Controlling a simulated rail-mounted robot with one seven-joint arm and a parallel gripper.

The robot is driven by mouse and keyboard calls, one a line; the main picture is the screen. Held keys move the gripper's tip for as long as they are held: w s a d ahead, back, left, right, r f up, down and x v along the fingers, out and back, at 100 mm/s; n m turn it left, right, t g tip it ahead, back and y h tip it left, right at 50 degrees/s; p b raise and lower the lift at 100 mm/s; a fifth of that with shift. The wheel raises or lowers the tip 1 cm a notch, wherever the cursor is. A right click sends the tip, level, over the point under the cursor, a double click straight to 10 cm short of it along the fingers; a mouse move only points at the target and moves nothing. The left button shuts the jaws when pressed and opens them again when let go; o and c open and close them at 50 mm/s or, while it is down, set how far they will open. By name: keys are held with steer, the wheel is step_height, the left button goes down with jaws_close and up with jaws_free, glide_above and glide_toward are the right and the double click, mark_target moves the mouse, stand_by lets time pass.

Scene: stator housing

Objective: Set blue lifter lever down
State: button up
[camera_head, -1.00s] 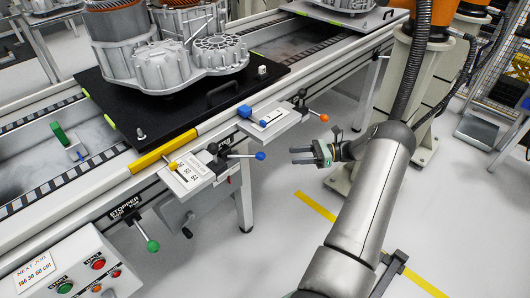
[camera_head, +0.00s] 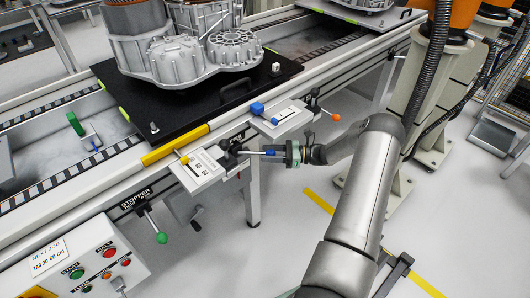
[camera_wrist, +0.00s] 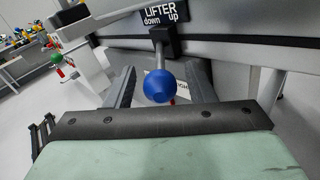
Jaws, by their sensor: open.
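The blue lifter lever (camera_head: 269,152) sticks out to the right from its dark pivot block on the side of the conveyor, roughly level. Its blue ball also shows in the wrist view (camera_wrist: 159,86), at the end of a metal rod below the LIFTER down/up label (camera_wrist: 164,14). My gripper (camera_head: 274,153) is at the lever's end. In the wrist view its two dark fingers (camera_wrist: 160,88) stand apart, one on each side of the blue ball, with visible gaps. It is open and holds nothing.
An orange knob (camera_head: 335,117) is to the right. A green stopper lever (camera_head: 161,237) hangs at lower left.

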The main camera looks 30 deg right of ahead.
steer(key=shift+x, duration=0.95)
steer(key=shift+c, duration=0.2)
jaws_close()
